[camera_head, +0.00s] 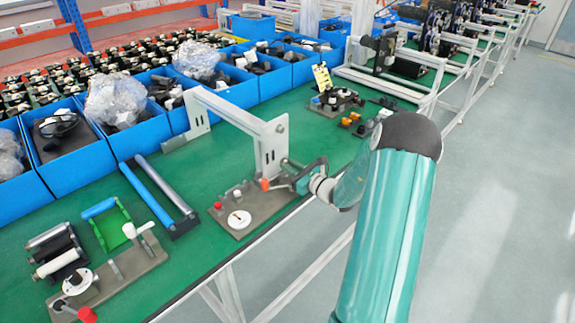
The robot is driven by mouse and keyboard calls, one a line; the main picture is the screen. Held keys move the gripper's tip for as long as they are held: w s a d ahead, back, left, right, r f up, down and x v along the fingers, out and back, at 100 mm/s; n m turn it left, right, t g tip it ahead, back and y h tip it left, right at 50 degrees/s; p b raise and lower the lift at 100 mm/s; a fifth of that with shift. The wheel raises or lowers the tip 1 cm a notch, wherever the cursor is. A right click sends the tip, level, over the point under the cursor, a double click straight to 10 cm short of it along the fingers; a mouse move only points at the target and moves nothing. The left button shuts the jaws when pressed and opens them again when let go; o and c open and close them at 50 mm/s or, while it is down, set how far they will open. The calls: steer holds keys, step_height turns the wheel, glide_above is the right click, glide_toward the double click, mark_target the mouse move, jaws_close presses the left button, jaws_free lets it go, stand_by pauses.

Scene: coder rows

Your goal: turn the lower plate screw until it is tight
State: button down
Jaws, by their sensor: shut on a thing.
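A white upright plate (270,145) stands at the end of a white bar, above a grey-brown fixture base (250,212) on the green bench. My gripper (286,173) is at the lower right part of this plate, with my teal arm reaching in from the right. It is shut on what appears to be the lower plate screw, which is too small and too covered by the fingers to make out. A small orange-red piece (264,184) shows just left of the fingers. How tight the screw is cannot be seen.
The base carries a white disc (239,220) and a red knob (218,205). Blue bins (70,160) line the back. A roller frame (165,200) and another fixture (110,275) lie left. The bench's front edge runs close under my gripper. The grey floor at right is clear.

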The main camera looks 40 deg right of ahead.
steer(key=m, duration=0.6)
steer(key=c, duration=1.4)
jaws_free()
steer(key=shift+c, duration=0.2)
steer(key=n, duration=0.9)
steer(key=shift+n, duration=0.4)
steer(key=shift+c, duration=0.4)
